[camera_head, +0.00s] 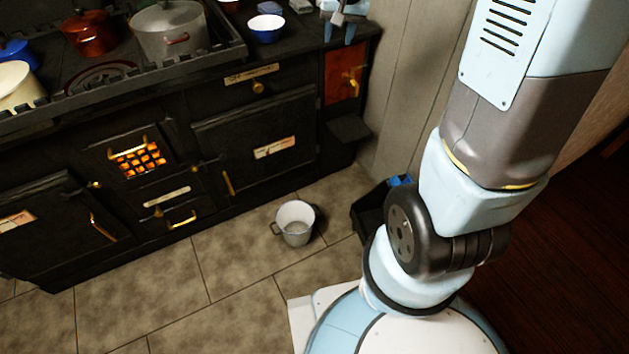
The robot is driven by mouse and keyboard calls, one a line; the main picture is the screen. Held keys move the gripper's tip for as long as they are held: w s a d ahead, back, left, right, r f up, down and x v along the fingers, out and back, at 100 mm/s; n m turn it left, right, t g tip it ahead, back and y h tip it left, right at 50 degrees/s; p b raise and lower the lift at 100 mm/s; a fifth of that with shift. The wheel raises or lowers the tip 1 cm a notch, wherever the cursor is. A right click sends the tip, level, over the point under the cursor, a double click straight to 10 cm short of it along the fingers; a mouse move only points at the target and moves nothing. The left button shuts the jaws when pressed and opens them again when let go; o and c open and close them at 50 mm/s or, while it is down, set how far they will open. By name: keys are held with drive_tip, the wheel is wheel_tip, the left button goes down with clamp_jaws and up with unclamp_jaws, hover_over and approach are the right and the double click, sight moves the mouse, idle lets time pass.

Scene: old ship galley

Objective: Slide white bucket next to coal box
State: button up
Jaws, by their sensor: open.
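The white bucket (294,236) stands upright on the tiled floor in front of the stove, with its open top facing up and a small handle on its left side. A dark box that looks like the coal box (367,213) sits on the floor to its right, by the wall, partly hidden behind my arm. A strip of floor separates the two. My gripper (339,34) shows at the top edge, light blue, above the right end of the stove. It is open, well away from the bucket, and partly cut off by the frame.
The black stove (253,140) runs behind the bucket. Pots (168,32) and a blue bowl (266,28) stand on top. The grey wall (410,90) is behind the coal box. The tiled floor (150,280) left of the bucket is clear.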

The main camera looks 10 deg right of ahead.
drive_tip(key=w+a+f+m+g, duration=0.1)
drive_tip(key=w+f, duration=0.4)
drive_tip(key=f, duration=0.3)
drive_tip(key=w+a+f+m, duration=0.1)
drive_tip(key=w+f, duration=0.3)
drive_tip(key=f, duration=0.5)
drive_tip(key=m+g+y, duration=0.2)
drive_tip(key=m, duration=0.4)
approach(308, 230)
drive_tip(key=w, duration=0.1)
drive_tip(key=shift+w+d+r, duration=0.1)
drive_tip(key=shift+d+r, duration=0.3)
drive_tip(key=shift+r, duration=0.05)
drive_tip(key=f, duration=0.4)
drive_tip(key=a+f, duration=0.1)
drive_tip(key=f, duration=0.4)
drive_tip(key=w+a+f, duration=0.1)
drive_tip(key=f, duration=0.3)
drive_tip(key=shift+f, duration=0.3)
drive_tip(key=shift+a, duration=0.1)
clamp_jaws()
